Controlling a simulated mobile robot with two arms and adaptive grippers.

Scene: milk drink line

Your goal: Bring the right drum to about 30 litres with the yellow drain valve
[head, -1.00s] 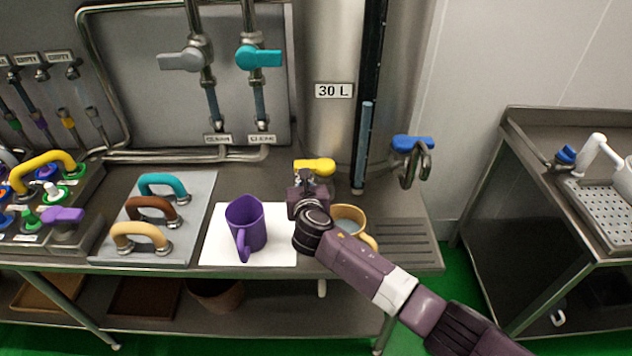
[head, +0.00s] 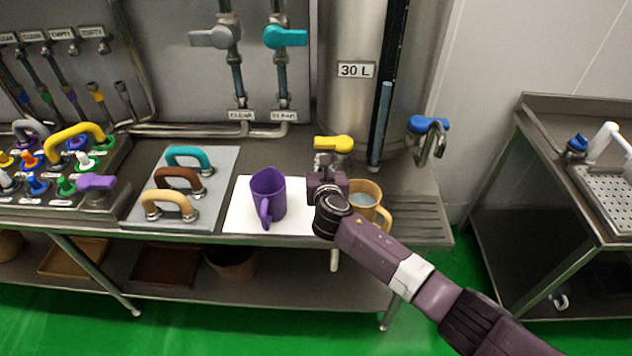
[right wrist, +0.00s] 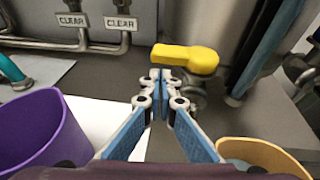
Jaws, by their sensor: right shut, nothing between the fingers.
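The right drum (head: 345,105) is a tall steel cylinder with a "30 L" label (head: 356,70). Its sight tube (head: 380,125) shows a pale blue column with its top slightly below label height in the picture. The yellow drain valve (head: 333,144) sits low on the drum, its handle lying sideways. In the right wrist view the yellow handle (right wrist: 185,58) is just beyond my fingertips; I cannot tell whether they touch it. My right gripper (head: 324,160) is shut and empty; it also shows in the right wrist view (right wrist: 161,76). My left gripper is not in view.
A purple pitcher (head: 268,193) on a white mat (head: 238,216) stands left of my right gripper. A yellow mug (head: 371,190) with pale liquid stands close on its right. A blue-handled tap (head: 428,125) is farther right, above a bare slatted drain area (head: 415,220).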

